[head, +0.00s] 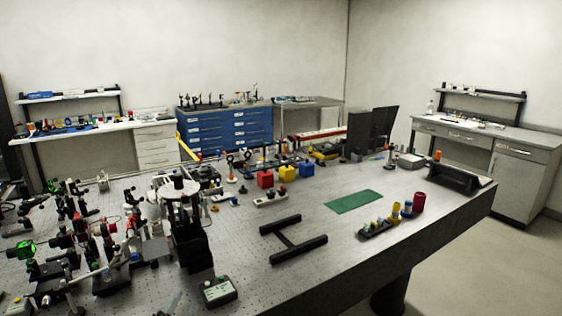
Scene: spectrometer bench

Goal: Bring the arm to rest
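Only a small grey piece at the bottom edge of the head view, left of centre, looks like the tip of my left gripper (171,304). It is low in the picture, left of a small grey-green box with a display (219,291). Its fingers cannot be made out, so I cannot tell whether it is open or shut. I see nothing held in it. My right gripper is not in view.
The optical table (350,232) carries crowded optics at left, a dark instrument (190,240), a black H-shaped frame (293,240), red (265,180) and yellow (287,173) cubes, and a green mat (353,202). The table's front right is mostly clear.

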